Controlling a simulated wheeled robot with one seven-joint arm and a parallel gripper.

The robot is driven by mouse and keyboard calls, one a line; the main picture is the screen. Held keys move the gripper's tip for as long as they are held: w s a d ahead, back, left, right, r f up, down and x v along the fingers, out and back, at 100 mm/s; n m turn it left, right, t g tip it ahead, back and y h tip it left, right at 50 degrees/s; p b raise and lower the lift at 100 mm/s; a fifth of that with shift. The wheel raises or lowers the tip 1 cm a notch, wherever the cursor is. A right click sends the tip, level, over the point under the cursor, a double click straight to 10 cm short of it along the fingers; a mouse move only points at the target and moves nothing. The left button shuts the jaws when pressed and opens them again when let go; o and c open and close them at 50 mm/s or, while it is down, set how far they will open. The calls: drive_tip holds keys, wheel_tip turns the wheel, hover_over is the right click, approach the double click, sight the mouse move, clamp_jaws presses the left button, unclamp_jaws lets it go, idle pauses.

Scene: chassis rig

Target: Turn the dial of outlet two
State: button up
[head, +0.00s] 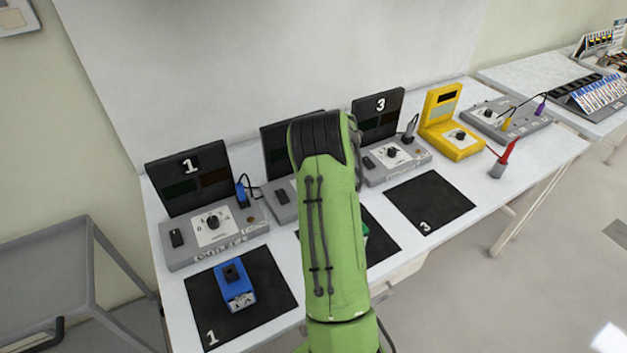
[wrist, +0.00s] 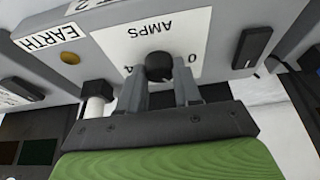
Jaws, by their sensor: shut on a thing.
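Outlet two is mostly hidden behind my green arm in the head view; its dark upright panel (head: 276,150) and the left of its grey base (head: 279,214) show. In the wrist view its grey box (wrist: 225,45) appears upside down, with an AMPS plate. The black dial (wrist: 159,65) sits on that plate, near the "0" mark. My gripper (wrist: 160,82) has one finger on each side of the dial and is shut on it. The gripper is hidden in the head view.
Outlet one (head: 214,246) stands left with a blue device (head: 235,287) on its mat. Outlet three (head: 398,164) stands right, beside a yellow tester (head: 449,127). In the wrist view a white cylinder (wrist: 96,105) and a black switch (wrist: 253,46) flank the fingers.

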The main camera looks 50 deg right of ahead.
drive_tip(key=shift+n, duration=0.5)
drive_tip(key=o, duration=1)
drive_tip(key=shift+o, duration=0.2)
drive_tip(key=p+v, duration=0.1)
drive_tip(key=v, duration=1.4)
drive_tip(key=shift+s+d+r+p, duration=0.25)
drive_tip(key=shift+r+p, duration=0.1)
drive_tip(key=shift+p, duration=0.05)
